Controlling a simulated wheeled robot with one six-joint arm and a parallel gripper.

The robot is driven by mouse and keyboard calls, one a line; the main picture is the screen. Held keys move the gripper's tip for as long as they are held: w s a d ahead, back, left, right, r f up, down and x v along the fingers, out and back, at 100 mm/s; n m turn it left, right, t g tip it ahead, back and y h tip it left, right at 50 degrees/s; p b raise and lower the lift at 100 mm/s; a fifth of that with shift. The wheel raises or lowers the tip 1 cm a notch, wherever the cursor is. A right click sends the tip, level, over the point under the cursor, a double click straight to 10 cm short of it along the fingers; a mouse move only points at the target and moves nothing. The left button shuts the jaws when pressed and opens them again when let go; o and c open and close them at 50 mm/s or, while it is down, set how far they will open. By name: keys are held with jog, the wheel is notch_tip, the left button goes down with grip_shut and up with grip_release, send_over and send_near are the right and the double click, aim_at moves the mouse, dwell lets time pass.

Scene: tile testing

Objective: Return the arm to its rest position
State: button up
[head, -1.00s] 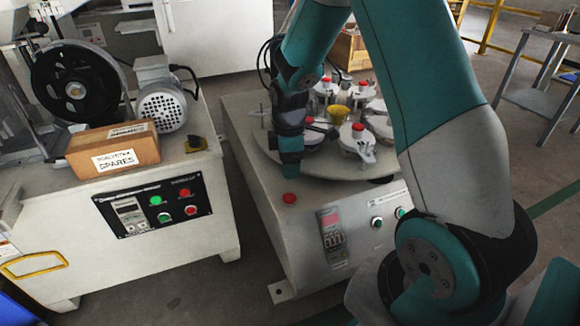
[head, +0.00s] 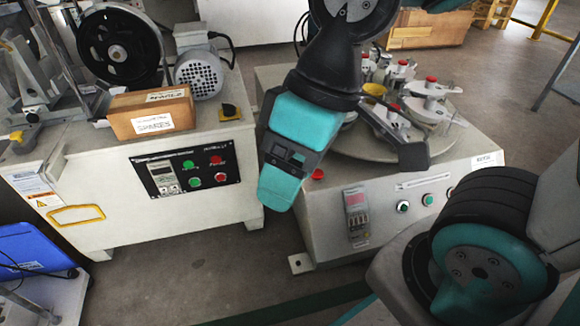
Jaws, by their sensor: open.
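My gripper (head: 345,176) hangs in the upper middle of the head view, in front of the machine with the round turntable. Its two fingers are spread wide, and I see nothing between them. The teal-tipped finger points down at the left and the dark finger reaches to the right. My arm's upper part runs out of the top of the picture. A large teal and black joint of my arm fills the lower right.
Behind my gripper is the turntable machine (head: 340,235) with several red-topped stations. At left stands a white bench machine (head: 100,222) with a cardboard spares box (head: 152,112) and a motor (head: 198,73). A blue bin (head: 35,250) is at lower left. Floor is clear between the machines and me.

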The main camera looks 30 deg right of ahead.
jog(key=shift+r, duration=0.1)
notch_tip(320, 180, up, 47)
jog(key=p, duration=4.7)
